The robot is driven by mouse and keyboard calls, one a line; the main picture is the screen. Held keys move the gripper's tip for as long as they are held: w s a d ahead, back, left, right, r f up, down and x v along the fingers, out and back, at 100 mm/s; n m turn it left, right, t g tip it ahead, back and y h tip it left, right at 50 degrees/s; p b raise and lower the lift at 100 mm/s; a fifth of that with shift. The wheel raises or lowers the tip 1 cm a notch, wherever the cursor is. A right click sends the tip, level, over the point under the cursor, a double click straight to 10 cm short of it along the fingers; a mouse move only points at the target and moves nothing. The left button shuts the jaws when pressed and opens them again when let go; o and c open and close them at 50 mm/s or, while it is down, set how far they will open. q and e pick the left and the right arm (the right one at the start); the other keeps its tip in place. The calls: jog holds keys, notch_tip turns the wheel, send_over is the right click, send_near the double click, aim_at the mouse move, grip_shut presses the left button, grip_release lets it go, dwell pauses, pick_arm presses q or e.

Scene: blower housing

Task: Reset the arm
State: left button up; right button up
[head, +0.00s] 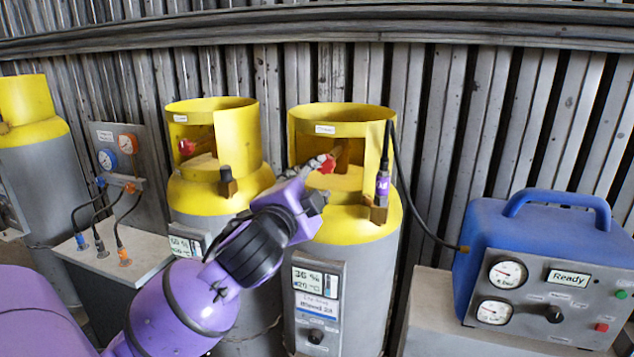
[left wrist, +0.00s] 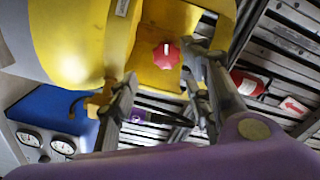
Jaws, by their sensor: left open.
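My purple left arm comes in from the left in the head view. Its left gripper (head: 318,178) is at the opening in the yellow collar of the middle-right gas cylinder (head: 345,250). A red valve knob (head: 327,163) shows at the fingertips. In the left wrist view the gripper (left wrist: 158,88) has its two fingers apart. The red octagonal knob (left wrist: 166,55) shows beyond and between them, against the yellow collar (left wrist: 150,78). Nothing is seen held. I cannot tell whether a finger touches the knob. My right gripper is in neither view.
A second yellow-topped cylinder (head: 215,150) stands to the left, with another (head: 32,150) at the far left. A gauge panel (head: 118,150) with hoses stands between them. A blue machine (head: 545,260) reading "Ready" is at right, joined by a black hose (head: 415,205) to the middle-right cylinder.

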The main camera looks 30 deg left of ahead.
pick_arm(q)
jog(key=shift+f, duration=0.1)
jog(key=f, duration=0.5)
jog(key=f+g+h, duration=0.1)
jog(key=f, duration=0.4)
jog(key=f+n+g, duration=0.1)
jog(key=f, duration=0.5)
jog(key=shift+s+d, duration=0.35)
jog(key=shift+s, duration=0.05)
jog(key=s+d+f+n+g+h, duration=0.1)
jog(key=s+f, duration=0.2)
jog(key=f, duration=0.5)
jog(key=s+d+f+n+g, duration=0.1)
jog(key=s+d+f+g, duration=0.15)
jog(key=f, duration=0.55)
jog(key=s+d+f+n+g, duration=0.1)
jog(key=s+d+f+n, duration=0.1)
jog(key=s+d+f, duration=0.2)
jog(key=s+d+f+n+g+h, duration=0.1)
jog(key=s+d+f, duration=0.3)
jog(key=s+f, duration=0.7)
jog(key=s+d+f+n+g+h, duration=0.1)
jog(key=s+d+f+n, duration=0.2)
jog(key=s+f, duration=0.4)
jog(key=shift+s+d+f, duration=0.2)
jog(key=shift+d+f, duration=0.25)
jog(key=shift+f, duration=0.3)
